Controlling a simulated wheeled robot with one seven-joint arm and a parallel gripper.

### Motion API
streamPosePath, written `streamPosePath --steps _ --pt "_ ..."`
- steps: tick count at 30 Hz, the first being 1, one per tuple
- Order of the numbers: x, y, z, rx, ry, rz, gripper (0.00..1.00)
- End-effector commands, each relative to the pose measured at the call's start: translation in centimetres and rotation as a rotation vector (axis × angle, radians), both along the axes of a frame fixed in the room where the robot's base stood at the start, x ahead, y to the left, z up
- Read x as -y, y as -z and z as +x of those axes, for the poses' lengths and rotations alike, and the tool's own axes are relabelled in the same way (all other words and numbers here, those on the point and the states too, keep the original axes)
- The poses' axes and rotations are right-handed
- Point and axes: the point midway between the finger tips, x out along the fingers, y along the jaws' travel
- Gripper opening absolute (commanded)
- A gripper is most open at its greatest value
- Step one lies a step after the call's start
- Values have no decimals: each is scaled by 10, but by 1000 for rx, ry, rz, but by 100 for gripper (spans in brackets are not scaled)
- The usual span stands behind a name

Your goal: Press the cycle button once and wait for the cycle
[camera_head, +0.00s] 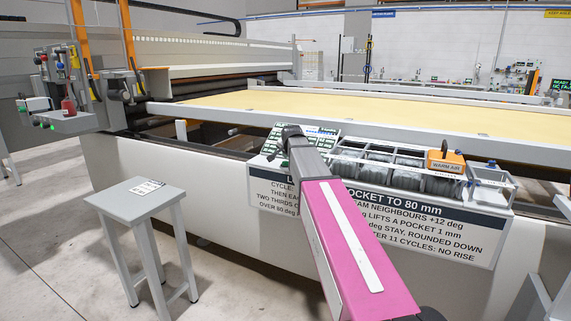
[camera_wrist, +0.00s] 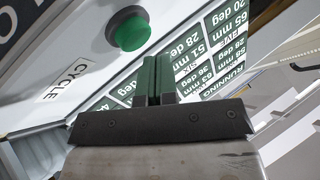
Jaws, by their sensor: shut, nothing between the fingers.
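The cycle button (camera_wrist: 128,30) is a round green cap in a dark collar on a white panel, in the upper left of the wrist view. A white CYCLE label (camera_wrist: 68,78) is near it. My gripper (camera_wrist: 157,66) is shut and empty, its narrow fingers pointing toward the panel, below and slightly right of the button in the picture. The fingers look apart from the button cap. In the head view my gripper (camera_head: 291,131) is over the left end of the panel, and my arm hides the button there.
Green readout plates (camera_wrist: 192,60) with deg and mm values sit right of the button; one reads RUNNING. In the head view, a row of dark pockets (camera_head: 385,170), an orange WARM AIR box (camera_head: 446,161) and a sign (camera_head: 440,222) lie right of my arm. A grey stool (camera_head: 150,208) stands left.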

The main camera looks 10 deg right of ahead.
Motion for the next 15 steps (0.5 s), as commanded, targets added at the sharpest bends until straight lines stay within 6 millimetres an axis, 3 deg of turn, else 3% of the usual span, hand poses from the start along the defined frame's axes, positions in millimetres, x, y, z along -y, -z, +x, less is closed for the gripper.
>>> streamPosePath --steps 15 --pt "0 -9 0 0 0 0 0"
